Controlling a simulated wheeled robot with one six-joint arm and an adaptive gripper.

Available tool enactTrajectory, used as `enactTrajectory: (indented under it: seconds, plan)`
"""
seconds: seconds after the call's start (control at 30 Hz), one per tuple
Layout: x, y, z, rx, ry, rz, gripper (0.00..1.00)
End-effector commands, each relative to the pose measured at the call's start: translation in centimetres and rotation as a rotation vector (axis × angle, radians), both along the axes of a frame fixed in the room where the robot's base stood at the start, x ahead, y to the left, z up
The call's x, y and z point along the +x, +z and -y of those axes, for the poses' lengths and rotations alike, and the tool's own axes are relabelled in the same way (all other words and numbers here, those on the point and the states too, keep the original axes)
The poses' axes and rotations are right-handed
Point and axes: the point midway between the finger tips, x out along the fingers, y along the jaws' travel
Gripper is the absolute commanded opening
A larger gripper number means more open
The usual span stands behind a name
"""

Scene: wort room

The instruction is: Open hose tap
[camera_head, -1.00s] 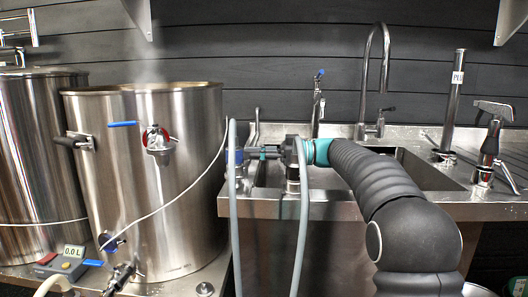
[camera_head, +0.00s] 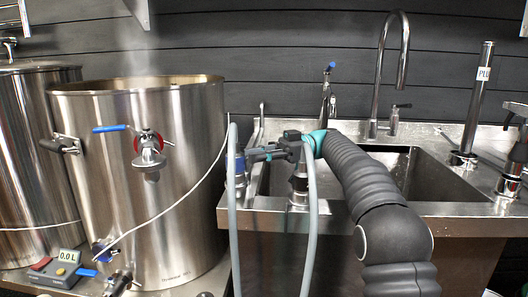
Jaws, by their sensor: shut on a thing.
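My gripper (camera_head: 250,157) is in the middle of the picture, at the left front edge of the sink. Its dark fingers point left and are shut on a small blue fitting (camera_head: 240,163). A grey hose partly hides the fitting, so the exact grip is unclear. The grey hose (camera_head: 309,225) hangs in two strands, one in front of the fitting and one below my wrist. A slim metal tap with a blue top (camera_head: 331,67) stands upright behind the sink, apart from my gripper. I cannot tell which tap the hose belongs to.
A large steel kettle (camera_head: 150,225) with a blue-handled valve (camera_head: 112,128) stands close on the left. A thin white cable (camera_head: 165,213) crosses it. The sink (camera_head: 445,208) has a tall curved faucet (camera_head: 404,45) behind it. A scale (camera_head: 64,268) reads 0.0 L.

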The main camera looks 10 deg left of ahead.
Motion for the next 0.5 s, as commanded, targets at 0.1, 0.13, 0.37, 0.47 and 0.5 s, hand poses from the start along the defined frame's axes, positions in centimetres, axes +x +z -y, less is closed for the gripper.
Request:
enactTrajectory:
  seconds: [0.1, 0.13, 0.37, 0.47, 0.5]
  plan:
    - [-0.04, 0.01, -0.13, 0.001, 0.001, 0.001, 0.0]
    - [-0.04, 0.01, -0.13, 0.001, 0.001, 0.001, 0.0]
    - [-0.03, 0.02, -0.13, 0.001, 0.0, 0.001, 0.37]
    - [0.03, 0.02, -0.01, 0.001, -0.002, 0.001, 0.43]
    - [0.06, 0.02, 0.04, 0.001, -0.003, 0.001, 0.43]
